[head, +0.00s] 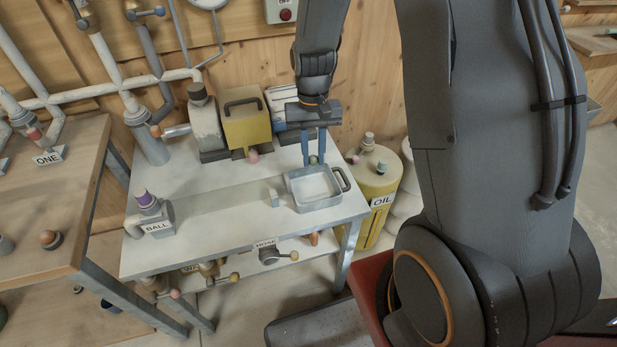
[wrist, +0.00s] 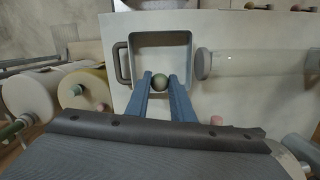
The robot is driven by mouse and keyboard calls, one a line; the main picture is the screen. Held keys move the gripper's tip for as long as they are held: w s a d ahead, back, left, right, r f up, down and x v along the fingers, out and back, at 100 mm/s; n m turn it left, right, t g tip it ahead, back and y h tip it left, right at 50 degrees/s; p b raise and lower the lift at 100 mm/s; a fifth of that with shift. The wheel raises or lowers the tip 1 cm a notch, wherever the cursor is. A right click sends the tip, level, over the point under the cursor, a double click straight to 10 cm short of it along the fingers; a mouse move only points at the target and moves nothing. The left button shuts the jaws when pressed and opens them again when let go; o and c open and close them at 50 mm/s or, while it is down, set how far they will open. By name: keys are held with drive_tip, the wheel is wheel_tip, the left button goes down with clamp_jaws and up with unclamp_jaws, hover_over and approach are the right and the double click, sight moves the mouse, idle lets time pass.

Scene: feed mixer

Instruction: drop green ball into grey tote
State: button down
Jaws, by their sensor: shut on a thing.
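My gripper (head: 313,160) has blue fingers pointing down and is shut on the green ball (head: 314,160), above the back edge of the grey tote. In the wrist view the green ball (wrist: 160,82) sits between the tips of my gripper (wrist: 160,84). The grey tote (head: 322,204) is a shallow open tray with handles at the right end of the white table. It also shows in the wrist view (wrist: 188,50), with the ball seen against its inside near one wall. The tote looks empty where I can see into it.
A clear tube (head: 222,210) lies along the white table (head: 190,258), between the BALL fitting (head: 155,215) and a grey block beside the tote. A yellow box (head: 246,128) and a grey container (head: 205,122) stand at the back. A yellow OIL drum (head: 374,195) stands right of the table.

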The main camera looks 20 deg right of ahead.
drive_tip(key=b, duration=0.5)
hover_over(313, 186)
drive_tip(key=shift+f, duration=3)
drive_tip(key=c, duration=1.5)
unclamp_jaws()
drive_tip(key=shift+o, duration=0.2)
drive_tip(key=shift+r, duration=0.15)
drive_tip(key=r, duration=0.5)
drive_tip(key=r+b, duration=0.1)
drive_tip(key=r, duration=0.1)
drive_tip(key=shift+w+d+r, duration=0.1)
drive_tip(key=shift+w+r, duration=0.2)
drive_tip(key=shift+w, duration=0.1)
drive_tip(key=shift+s, duration=0.1)
drive_tip(key=s+r+n+t, duration=0.2)
drive_tip(key=s+r, duration=0.2)
drive_tip(key=s, duration=0.8)
